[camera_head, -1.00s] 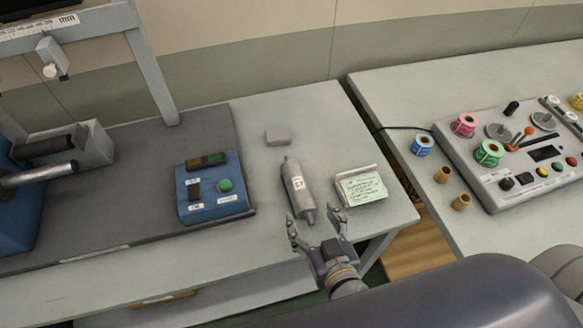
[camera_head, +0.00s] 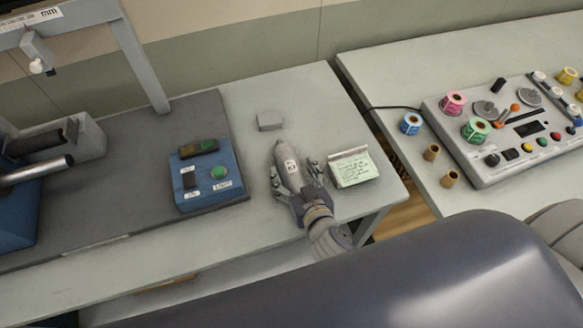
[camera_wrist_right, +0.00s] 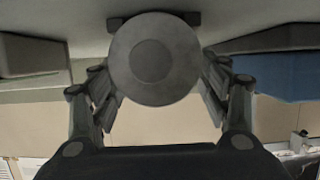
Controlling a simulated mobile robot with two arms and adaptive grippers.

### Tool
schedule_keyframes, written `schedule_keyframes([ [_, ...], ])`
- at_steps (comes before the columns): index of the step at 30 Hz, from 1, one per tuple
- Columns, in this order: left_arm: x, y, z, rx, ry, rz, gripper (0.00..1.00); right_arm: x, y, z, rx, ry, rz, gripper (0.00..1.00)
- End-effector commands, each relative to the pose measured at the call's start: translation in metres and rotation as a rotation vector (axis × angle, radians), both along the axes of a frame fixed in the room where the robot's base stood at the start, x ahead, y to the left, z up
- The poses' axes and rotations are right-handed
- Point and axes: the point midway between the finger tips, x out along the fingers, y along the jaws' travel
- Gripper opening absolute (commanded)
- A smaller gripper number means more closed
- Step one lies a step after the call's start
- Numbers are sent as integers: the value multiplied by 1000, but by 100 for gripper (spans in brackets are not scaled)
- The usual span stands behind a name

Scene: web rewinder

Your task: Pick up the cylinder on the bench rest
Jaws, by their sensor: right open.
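The grey metal cylinder (camera_head: 287,160) with a white label lies lengthwise on the bench; the rest under it is mostly hidden. My right gripper (camera_head: 296,178) is open, with one finger on each side of the cylinder's near part. In the right wrist view the cylinder's round end face (camera_wrist_right: 152,60) fills the space between the open fingers (camera_wrist_right: 160,95). Small gaps seem to show beside it, and contact cannot be told. My left gripper is not in view.
A note holder (camera_head: 353,168) with a green note stands close right of my right gripper. A blue control box (camera_head: 206,178) is to the left. A small grey block (camera_head: 270,121) sits behind the cylinder. A second table (camera_head: 400,75) with spools and a panel is at right.

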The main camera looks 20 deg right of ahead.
Motion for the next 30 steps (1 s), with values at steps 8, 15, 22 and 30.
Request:
schedule_keyframes([
  [8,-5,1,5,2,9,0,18,21,1,-8,-2,0,2,70],
  [15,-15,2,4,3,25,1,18,21,1,-8,-1,0,1,61],
  [22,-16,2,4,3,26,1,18,21,1,-8,-1,0,1,8],
  [30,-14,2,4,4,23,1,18,22,1,-5,0,-5,2,0],
])
